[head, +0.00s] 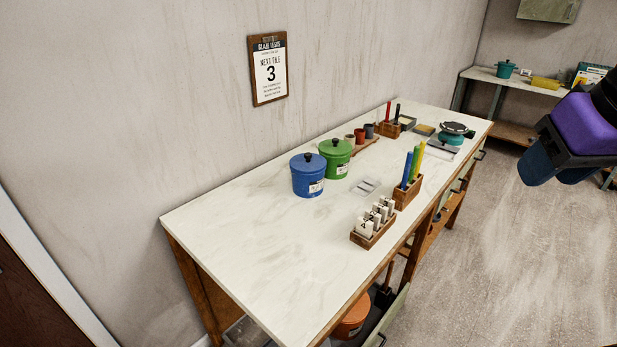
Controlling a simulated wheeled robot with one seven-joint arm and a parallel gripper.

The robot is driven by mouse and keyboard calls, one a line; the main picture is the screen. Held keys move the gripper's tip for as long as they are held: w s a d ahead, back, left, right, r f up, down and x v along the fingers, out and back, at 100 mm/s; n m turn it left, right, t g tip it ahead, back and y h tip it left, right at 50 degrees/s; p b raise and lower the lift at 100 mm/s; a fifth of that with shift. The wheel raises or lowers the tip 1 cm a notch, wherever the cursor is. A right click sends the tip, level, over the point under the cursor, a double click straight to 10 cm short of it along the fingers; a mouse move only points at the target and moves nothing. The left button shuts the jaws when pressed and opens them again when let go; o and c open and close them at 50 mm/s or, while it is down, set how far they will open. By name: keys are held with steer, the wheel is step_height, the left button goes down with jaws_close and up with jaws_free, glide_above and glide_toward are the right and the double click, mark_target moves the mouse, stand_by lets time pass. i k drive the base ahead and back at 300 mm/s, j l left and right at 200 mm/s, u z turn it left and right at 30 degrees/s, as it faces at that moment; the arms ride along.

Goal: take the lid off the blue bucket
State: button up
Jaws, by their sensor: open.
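The blue bucket (307,180) stands upright on the workbench, left of the green bucket. Its blue lid (308,161) with a dark round knob sits on top, and a white label shows on its side. My gripper (552,168) is at the right edge of the head view, over the floor side of the bench and well away from the blue bucket. It is open, and I see nothing held in it. Part of my arm is cut off by the frame edge.
A lidded green bucket (336,157) stands close beside the blue one. A wooden rack of white tags (371,224) and a rack of blue and yellow sticks (408,190) line the front edge. The near left of the workbench (255,240) is clear.

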mark_target(307, 162)
steer(key=k+j+u, duration=0.15)
steer(key=k+u, duration=0.25)
steer(key=k, duration=0.25)
steer(key=i+l+u, duration=0.15)
steer(key=u, duration=0.2)
steer(key=i+l+u, duration=0.1)
steer(key=l+u, duration=0.15)
steer(key=u, duration=0.15)
steer(key=i+l+u, duration=0.1)
steer(key=l+u, duration=0.25)
steer(key=i+l, duration=0.1)
steer(key=l, duration=0.35)
steer(key=i+l, duration=0.1)
steer(key=l, duration=0.4)
steer(key=i+l, duration=0.1)
steer(key=l, duration=0.35)
steer(key=i+l, duration=0.1)
steer(key=l, duration=0.35)
steer(key=i+l, duration=0.1)
steer(key=l, duration=0.4)
steer(key=i+l, duration=0.15)
steer(key=l, duration=0.3)
